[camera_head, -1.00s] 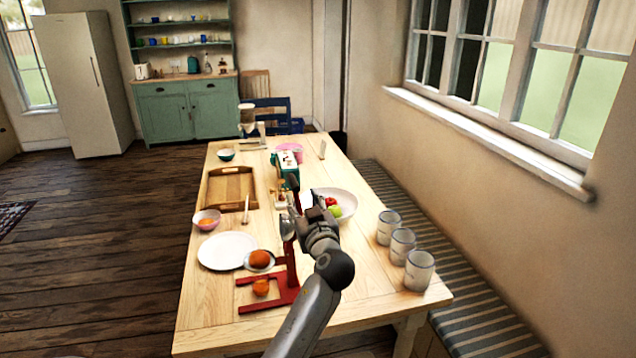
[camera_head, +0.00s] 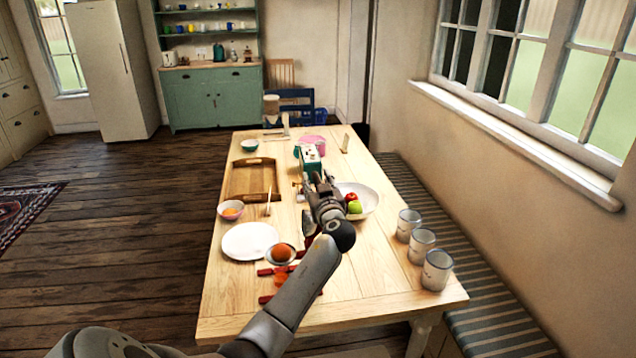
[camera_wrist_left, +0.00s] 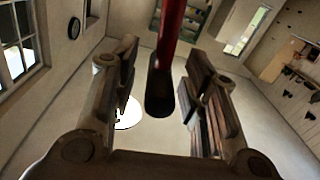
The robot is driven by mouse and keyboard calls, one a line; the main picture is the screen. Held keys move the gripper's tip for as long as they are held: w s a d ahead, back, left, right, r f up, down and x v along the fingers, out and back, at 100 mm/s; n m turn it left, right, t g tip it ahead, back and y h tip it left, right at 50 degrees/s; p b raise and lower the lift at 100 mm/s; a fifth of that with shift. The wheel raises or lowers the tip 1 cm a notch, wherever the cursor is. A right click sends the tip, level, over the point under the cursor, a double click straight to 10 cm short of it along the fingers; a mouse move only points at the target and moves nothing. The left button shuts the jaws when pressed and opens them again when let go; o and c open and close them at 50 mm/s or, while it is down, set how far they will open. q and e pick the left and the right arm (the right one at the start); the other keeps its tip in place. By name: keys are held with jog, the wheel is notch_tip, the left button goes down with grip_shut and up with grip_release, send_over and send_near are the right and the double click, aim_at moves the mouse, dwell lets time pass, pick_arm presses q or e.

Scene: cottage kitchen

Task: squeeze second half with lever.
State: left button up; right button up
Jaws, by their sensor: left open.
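The red juicer press shows by its base (camera_head: 264,299) near the front of the table, largely hidden behind my left arm. My left gripper (camera_head: 317,178) is above the table, beyond the press. In the left wrist view the red lever (camera_wrist_left: 172,30) comes down from the top, and its dark handle end (camera_wrist_left: 160,92) lies between the two open, spread fingers, apparently not clamped. My right gripper is not in view.
The table's front left is clear.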

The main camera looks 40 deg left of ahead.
pick_arm(q)
grip_shut()
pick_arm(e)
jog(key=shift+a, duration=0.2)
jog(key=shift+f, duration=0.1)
